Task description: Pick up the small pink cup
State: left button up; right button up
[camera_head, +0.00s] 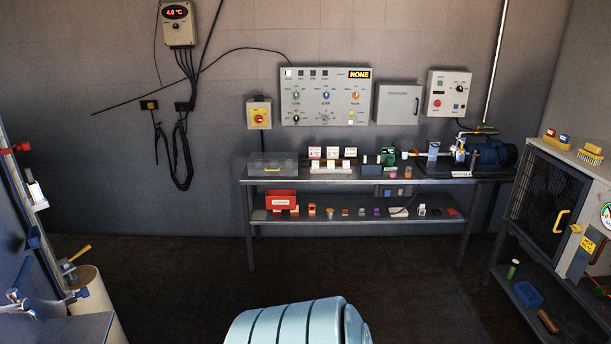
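I cannot pick out the small pink cup with certainty. Several tiny items stand on the far workbench (262,179), too small to identify surely. A small pinkish-orange item (407,172) stands on its top, right of the middle, beside a green device (388,156). Small purple items (376,212) stand on its lower shelf (335,221). Neither of my grippers is in view.
A red bin (281,200) sits on the lower shelf, and a blue motor pump (487,153) at the bench's right end. A caged cabinet (548,195) stands at right, a beige drum (93,300) at left.

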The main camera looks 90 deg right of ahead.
aim_at(394, 172)
jog(key=z, duration=3.35)
